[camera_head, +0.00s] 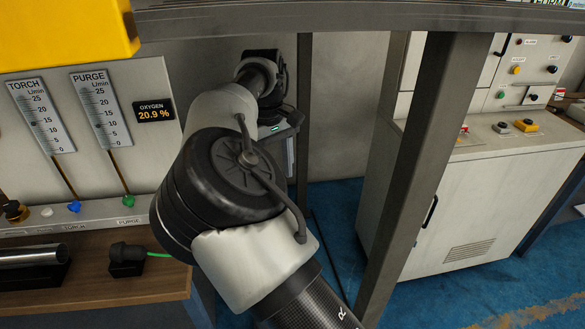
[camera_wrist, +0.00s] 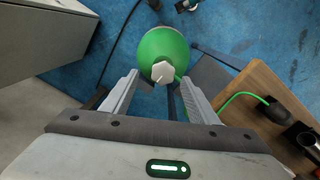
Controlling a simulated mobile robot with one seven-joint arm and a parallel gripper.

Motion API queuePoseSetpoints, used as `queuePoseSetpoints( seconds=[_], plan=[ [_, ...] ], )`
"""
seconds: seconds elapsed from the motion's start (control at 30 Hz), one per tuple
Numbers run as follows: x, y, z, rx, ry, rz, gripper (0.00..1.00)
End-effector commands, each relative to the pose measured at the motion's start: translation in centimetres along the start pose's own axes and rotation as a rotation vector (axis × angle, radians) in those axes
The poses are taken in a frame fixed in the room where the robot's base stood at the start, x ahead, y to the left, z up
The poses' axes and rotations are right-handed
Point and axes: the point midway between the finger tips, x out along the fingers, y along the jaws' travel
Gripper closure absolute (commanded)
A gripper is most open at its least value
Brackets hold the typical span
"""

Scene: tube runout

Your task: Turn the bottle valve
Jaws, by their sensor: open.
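In the wrist view a green gas bottle (camera_wrist: 164,47) stands on the blue floor, seen from above. Its pale, angular valve knob (camera_wrist: 163,72) sits on top, in line with the space between my fingers. My gripper (camera_wrist: 161,88) is open, one finger to each side, and nothing is between the fingers. How far the fingertips are above the knob I cannot tell.
A wooden bench (camera_head: 110,283) with a black fitting (camera_head: 127,258) and a metal tube (camera_head: 30,254) is at the left, under a panel with torch and purge flow gauges (camera_head: 101,108). The oxygen display (camera_head: 154,110) reads 20.9 %. A grey post (camera_head: 425,160) and a white cabinet (camera_head: 465,215) stand right of my arm.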

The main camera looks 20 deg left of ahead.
Motion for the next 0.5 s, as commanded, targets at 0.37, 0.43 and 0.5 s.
queuePoseSetpoints(
  seconds=[0.37,0.43,0.5],
  plan=[
    [0.9,-1.3,-1.9,0.024,0.031,-0.035,0.46],
    [1.8,-1.3,-1.9,0.024,0.031,-0.034,0.46],
    [2.7,-1.4,-1.9,0.024,0.030,-0.034,0.46]
  ],
)
